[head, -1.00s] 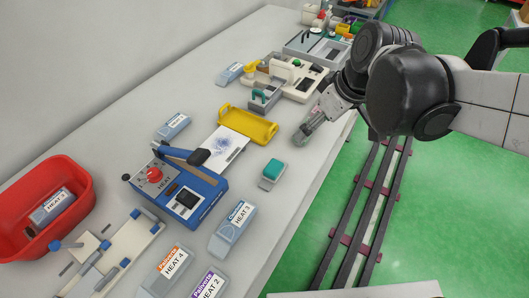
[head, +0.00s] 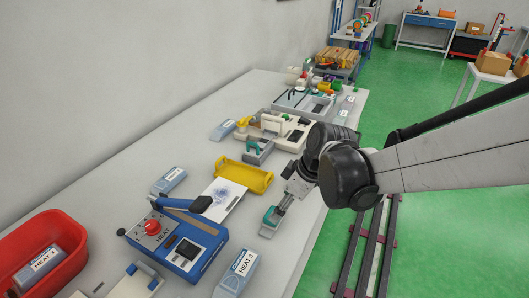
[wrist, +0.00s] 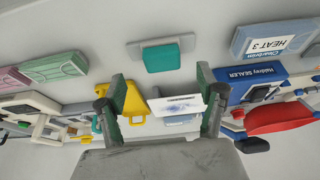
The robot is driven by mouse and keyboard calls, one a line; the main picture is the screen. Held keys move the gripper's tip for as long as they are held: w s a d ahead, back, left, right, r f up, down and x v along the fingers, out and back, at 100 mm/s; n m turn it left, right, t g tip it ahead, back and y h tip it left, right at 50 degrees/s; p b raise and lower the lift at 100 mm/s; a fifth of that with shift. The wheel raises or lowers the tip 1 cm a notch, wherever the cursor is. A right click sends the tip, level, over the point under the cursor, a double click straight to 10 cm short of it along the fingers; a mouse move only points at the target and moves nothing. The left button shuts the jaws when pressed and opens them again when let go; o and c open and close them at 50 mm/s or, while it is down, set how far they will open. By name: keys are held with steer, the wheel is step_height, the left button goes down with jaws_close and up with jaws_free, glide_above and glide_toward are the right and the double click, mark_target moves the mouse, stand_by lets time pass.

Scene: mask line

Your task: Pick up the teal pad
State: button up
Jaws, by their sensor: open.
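The teal pad (wrist: 162,58) sits on a light grey block (wrist: 136,50) in the wrist view, centred beyond my fingertips. My gripper (wrist: 161,90) is open, with its two fingers spread left and right and nothing between them. In the head view my gripper (head: 280,207) reaches down over the bench beside the teal pad (head: 270,215). The fingers partly hide the pad there, and I cannot tell whether they touch it.
A yellow tray (head: 243,177), a blue heat sealer (head: 177,240) and a printed white sheet (head: 224,199) lie left of my gripper. A HEAT 3 pouch (head: 236,272) lies nearer. A red bin (head: 74,236) stands at far left. Bare bench surrounds the pad.

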steer(key=shift+b+x, duration=0.5)
steer(key=shift+x, duration=2.55)
steer(key=shift+a, duration=0.15)
steer(key=shift+r, duration=0.1)
steer(key=c, duration=1.3)
steer(key=shift+c, duration=0.2)
steer(key=shift+r, duration=0.15)
steer(key=shift+r, duration=0.6)
step_height(320, 180, up, 3)
steer(key=shift+s+f+p, duration=0.1)
steer(key=shift+p, duration=0.4)
steer(key=s+a+r+p, duration=0.1)
steer(key=s+a+r, duration=0.2)
steer(key=s+r, duration=0.3)
steer(key=s, duration=0.5)
steer(key=shift+r+p, duration=0.35)
steer(key=shift+p, duration=0.05)
